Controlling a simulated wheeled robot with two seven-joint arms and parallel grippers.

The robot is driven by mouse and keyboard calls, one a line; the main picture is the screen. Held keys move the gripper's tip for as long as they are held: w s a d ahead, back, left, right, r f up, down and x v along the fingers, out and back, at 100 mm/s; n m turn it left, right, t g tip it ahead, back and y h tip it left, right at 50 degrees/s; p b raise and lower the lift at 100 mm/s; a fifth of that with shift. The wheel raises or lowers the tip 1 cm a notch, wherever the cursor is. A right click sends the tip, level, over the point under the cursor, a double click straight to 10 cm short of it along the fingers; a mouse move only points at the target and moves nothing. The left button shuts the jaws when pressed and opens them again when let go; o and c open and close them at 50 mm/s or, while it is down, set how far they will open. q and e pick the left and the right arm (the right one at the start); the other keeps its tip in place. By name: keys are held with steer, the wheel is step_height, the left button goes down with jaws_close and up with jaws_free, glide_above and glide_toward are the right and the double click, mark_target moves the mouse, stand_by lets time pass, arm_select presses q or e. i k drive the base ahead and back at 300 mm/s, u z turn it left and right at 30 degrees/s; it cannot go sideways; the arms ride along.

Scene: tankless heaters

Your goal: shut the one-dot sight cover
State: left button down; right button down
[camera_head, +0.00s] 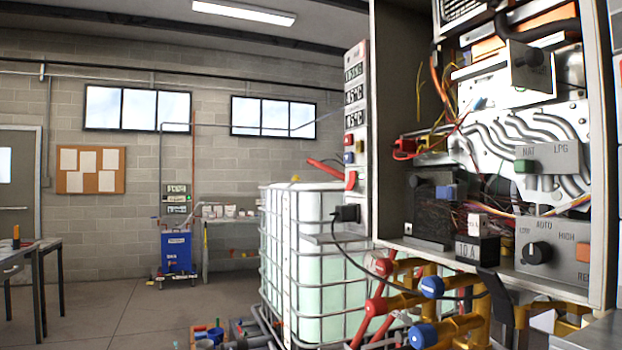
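The open heater cabinet (385,130) stands at the right. A grey plate with a dark round knob (528,66) stands out in its upper part and may be a sight cover. I cannot make out any dot on it, nor tell for sure whether it is open or shut. No cover marked with one dot can be picked out. Neither of my grippers can be made out in this view.
Inside the cabinet are a NAT/LPG switch plate (552,158), a LOW/AUTO/HIGH dial panel (550,252) and loose wires. Yellow pipes with blue and red valve handles (430,287) stick out below. A caged white tank (310,260) stands left of the cabinet. Open floor lies further left.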

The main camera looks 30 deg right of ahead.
mark_target(542, 65)
steer(key=z, duration=2.1)
steer(key=k, duration=0.5)
steer(key=u, duration=0.9)
steer(key=i, duration=0.7)
steer(key=z, duration=1.2)
